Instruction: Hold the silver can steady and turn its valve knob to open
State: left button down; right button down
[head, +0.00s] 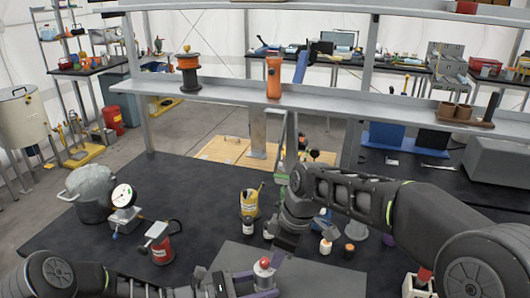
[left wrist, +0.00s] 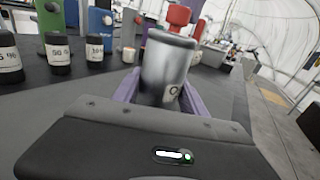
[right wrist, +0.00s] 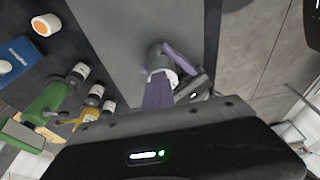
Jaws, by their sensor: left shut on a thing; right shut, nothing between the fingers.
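The silver can (head: 264,270) with a red knob (head: 265,262) on top stands near the front edge of the table in the head view. In the left wrist view the can (left wrist: 168,68) sits upright between the purple fingers of my left gripper (left wrist: 166,88), which is shut on it; the red knob (left wrist: 179,15) shows above. My right gripper (right wrist: 158,95) is shut and empty; in the head view its wrist is above and behind the can. In the right wrist view its fingers overlap the can (right wrist: 157,58), and the knob cannot be made out. I cannot tell whether they touch it.
A grey board (head: 315,279) lies around the can. A pot (head: 92,205) and a dial gauge (head: 123,196) are at left. A shelf (head: 330,105) spans the back.

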jog(key=shift+w+a+r, duration=0.1)
jog(key=shift+w, duration=0.4)
dwell(0.3)
jog(key=shift+d, duration=0.45)
jog(key=v, duration=0.4)
jog(key=a+v, duration=0.1)
jog(key=shift+w+r, duration=0.15)
jog(key=shift+r, duration=0.35)
